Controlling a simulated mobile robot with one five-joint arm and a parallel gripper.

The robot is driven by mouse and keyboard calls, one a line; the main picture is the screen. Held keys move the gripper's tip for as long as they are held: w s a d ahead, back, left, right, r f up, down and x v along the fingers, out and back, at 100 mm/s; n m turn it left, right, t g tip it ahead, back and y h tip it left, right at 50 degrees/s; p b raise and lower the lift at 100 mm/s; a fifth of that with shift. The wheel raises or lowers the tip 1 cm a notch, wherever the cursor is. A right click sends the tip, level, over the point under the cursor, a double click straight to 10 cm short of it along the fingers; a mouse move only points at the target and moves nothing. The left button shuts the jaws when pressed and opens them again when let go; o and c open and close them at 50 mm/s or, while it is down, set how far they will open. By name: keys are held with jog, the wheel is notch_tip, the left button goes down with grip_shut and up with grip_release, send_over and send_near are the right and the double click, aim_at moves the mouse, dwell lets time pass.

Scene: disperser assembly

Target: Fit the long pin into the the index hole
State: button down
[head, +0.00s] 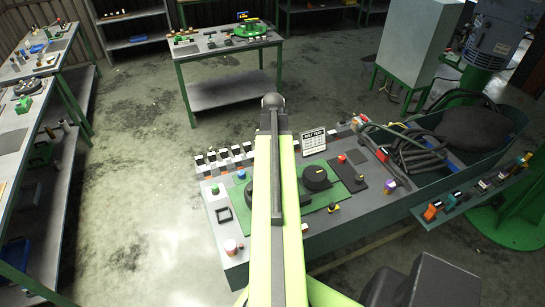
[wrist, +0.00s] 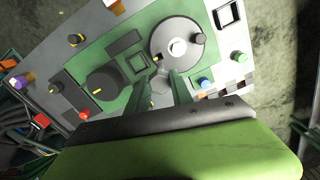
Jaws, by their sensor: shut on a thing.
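In the wrist view my gripper (wrist: 161,84) points down at the green plate of the panel. Its two green fingers are closed around a small pale grey piece (wrist: 160,86), seen nearly end-on. It looks like the long pin, but its length and lower end are hidden. Just beyond the fingertips is a grey disc (wrist: 200,49) with a white piece on its middle. I cannot make out the index hole clearly, nor whether the pin touches the disc. In the head view my arm covers the gripper and most of the disc.
A large black knob (wrist: 102,82) stands left of the fingers, with a red button (wrist: 84,115) nearby. A blue button (wrist: 205,82) and a green one (wrist: 238,56) lie to the right. A sign (head: 314,146) stands at the panel's back. Cables (head: 420,150) fill a bin at the right.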

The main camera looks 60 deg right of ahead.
jog(key=shift+s+f+b, duration=0.15)
jog(key=shift+f+b, duration=2.55)
jog(key=shift+b, duration=0.05)
jog(key=shift+f, duration=0.2)
notch_tip(320, 180, down, 8)
jog(key=b, duration=0.8)
jog(key=shift+b, duration=0.3)
dwell(1.0)
jog(key=c, duration=1.1)
grip_release()
jog(key=shift+f, duration=0.1)
jog(key=shift+o, duration=0.2)
notch_tip(320, 180, up, 18)
jog(key=p, duration=1.7)
jog(key=shift+d+f+p, duration=0.1)
jog(key=shift+f+p, duration=0.1)
jog(key=shift+p, duration=0.1)
jog(key=shift+f, duration=0.1)
